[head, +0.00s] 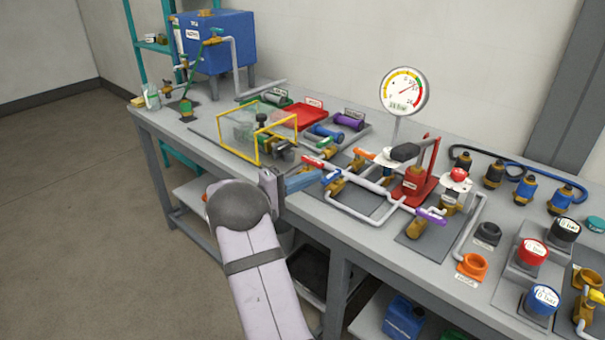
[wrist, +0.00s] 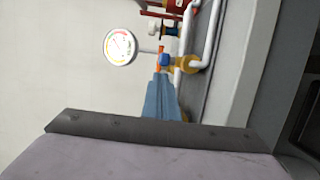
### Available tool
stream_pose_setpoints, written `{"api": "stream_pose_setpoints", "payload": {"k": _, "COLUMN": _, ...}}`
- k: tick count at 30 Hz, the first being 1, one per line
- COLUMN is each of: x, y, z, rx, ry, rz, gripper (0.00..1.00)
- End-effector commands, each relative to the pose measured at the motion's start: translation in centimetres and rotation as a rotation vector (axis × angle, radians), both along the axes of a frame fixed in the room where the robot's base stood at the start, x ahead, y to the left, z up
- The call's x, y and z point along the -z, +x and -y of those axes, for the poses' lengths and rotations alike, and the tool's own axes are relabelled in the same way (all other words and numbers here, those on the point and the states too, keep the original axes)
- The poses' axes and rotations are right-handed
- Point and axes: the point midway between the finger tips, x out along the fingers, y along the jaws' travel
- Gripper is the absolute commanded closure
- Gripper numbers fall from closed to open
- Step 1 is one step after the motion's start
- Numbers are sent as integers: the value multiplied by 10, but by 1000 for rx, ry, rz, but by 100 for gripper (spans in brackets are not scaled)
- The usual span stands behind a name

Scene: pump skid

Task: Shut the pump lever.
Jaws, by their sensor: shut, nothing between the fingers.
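Several lever valves sit on the pipework at the middle of the bench. One has a red lever (head: 313,161), one an orange lever (head: 364,153) and one a purple lever (head: 432,214). I cannot tell from the pictures which is the pump lever. A red hand pump (head: 412,186) with a black grip (head: 405,152) stands behind the pipes. My gripper (head: 319,176) has blue fingers, is shut and empty, and points right beside the left-hand valve. In the wrist view its fingertips (wrist: 161,77) are close to a brass valve (wrist: 184,64) with an orange-red lever (wrist: 160,56); contact is unclear.
A round gauge (head: 404,91) rises behind the pump. A yellow-framed clear guard (head: 258,132) stands left of my gripper. White pipes (head: 372,183) run across the bench. Caps and fittings crowd the right end. Open floor lies at left.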

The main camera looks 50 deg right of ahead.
Motion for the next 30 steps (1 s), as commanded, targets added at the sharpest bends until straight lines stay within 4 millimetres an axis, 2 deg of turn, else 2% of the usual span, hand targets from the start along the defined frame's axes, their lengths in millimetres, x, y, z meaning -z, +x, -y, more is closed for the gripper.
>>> {"api": "stream_pose_setpoints", "payload": {"k": 6, "x": 0, "y": -7, "z": 0, "rx": 0, "ry": 0, "rz": 1, "gripper": 100}}
{"api": "stream_pose_setpoints", "payload": {"k": 30, "x": -1, "y": -10, "z": -1, "rx": -54, "ry": -3, "rz": 1, "gripper": 100}}
